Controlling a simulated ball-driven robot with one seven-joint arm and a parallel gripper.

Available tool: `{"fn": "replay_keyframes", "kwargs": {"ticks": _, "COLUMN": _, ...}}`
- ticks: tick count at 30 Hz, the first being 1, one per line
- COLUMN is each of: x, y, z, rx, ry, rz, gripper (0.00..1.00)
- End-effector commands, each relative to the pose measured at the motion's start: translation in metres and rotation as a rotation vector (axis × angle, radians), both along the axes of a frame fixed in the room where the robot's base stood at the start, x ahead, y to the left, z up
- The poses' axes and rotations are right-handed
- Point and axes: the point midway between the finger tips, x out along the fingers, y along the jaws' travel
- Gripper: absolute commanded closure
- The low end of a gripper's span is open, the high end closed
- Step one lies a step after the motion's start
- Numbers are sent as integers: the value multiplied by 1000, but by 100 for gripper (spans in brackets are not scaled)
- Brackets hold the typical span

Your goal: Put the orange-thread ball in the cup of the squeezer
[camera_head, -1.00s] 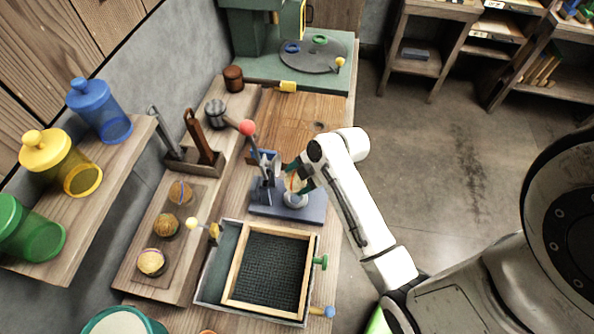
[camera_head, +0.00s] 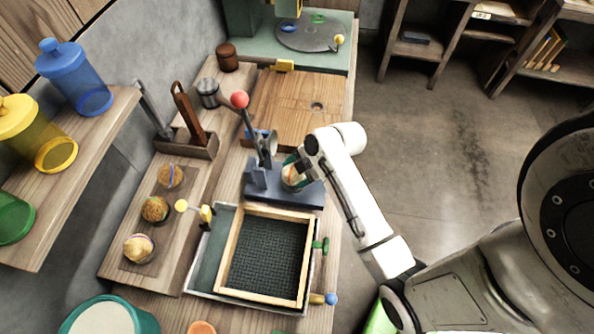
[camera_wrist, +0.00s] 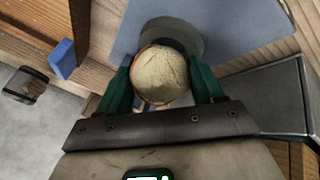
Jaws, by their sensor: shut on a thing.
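The orange-thread ball (camera_head: 291,176) is pale tan, and a bit of orange line shows on it. My gripper (camera_head: 296,172) is shut on it, with green fingers on both sides; the wrist view shows the ball (camera_wrist: 160,75) between the fingers (camera_wrist: 162,86). The squeezer (camera_head: 262,178) is blue-grey with a raised lever ending in a red knob (camera_head: 239,99). The ball is at the squeezer's cup (camera_wrist: 185,38), whose grey round rim shows partly behind it. I cannot tell whether the ball touches the cup's inside.
Several other thread balls (camera_head: 155,209) lie on a wooden board at left. A wood-framed tray with dark mesh (camera_head: 264,263) stands in front of the squeezer. A wooden board (camera_head: 300,105) lies behind it. Jars (camera_head: 76,78) stand on the left shelf. The floor at right is clear.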

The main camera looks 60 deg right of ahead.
Motion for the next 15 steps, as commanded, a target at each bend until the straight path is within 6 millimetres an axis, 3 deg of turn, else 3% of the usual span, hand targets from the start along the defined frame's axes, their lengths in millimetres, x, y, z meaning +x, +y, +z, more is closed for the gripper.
{"fn": "replay_keyframes", "kwargs": {"ticks": 15, "x": -2, "y": 1, "z": -15, "rx": 1, "ry": 7, "rz": 1, "gripper": 68}}
